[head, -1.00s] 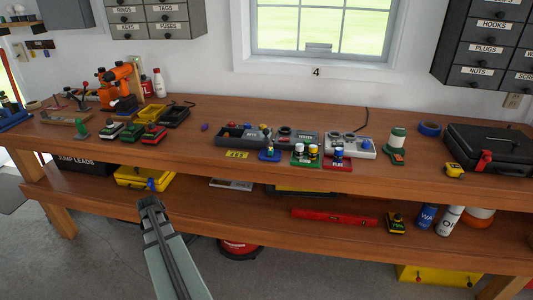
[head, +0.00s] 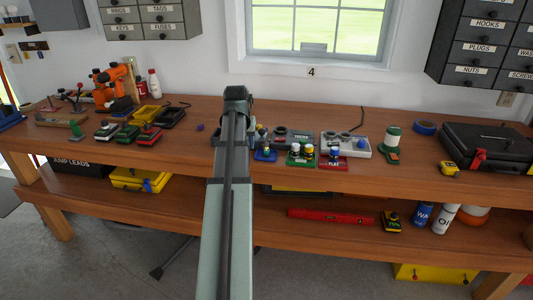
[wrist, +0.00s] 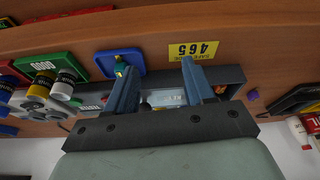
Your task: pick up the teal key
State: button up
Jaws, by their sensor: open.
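My gripper (head: 237,94) is over the back of the workbench in the head view. Its two fingers stand apart and empty in the wrist view (wrist: 156,68), above a long grey tray (wrist: 226,76). I cannot make out a teal key for certain. A small teal piece with a yellow part (wrist: 119,67) stands on a blue pad (wrist: 135,55), beside and partly behind the left finger. The blue pad also shows in the head view (head: 265,156), just right of my arm. My arm hides part of the grey tray in the head view.
Green (head: 300,161) and red (head: 333,164) pads with small jars stand to the right, before a white tray (head: 357,150). A small purple object (head: 200,127) lies left of my arm. The bench front left of centre is clear.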

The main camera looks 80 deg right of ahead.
jog(key=s+d+r+m, duration=0.1)
jog(key=s+r, duration=0.5)
jog(key=s, duration=0.1)
send_over(266, 150)
jog(key=a, duration=0.2)
jog(key=shift+h, duration=0.3)
notch_tip(266, 150, down, 7)
jog(key=shift+a+f, duration=0.15)
jog(key=shift+x, duration=2.75)
jog(key=shift+s, duration=0.15)
jog(key=shift+c, duration=0.5)
grip_shut()
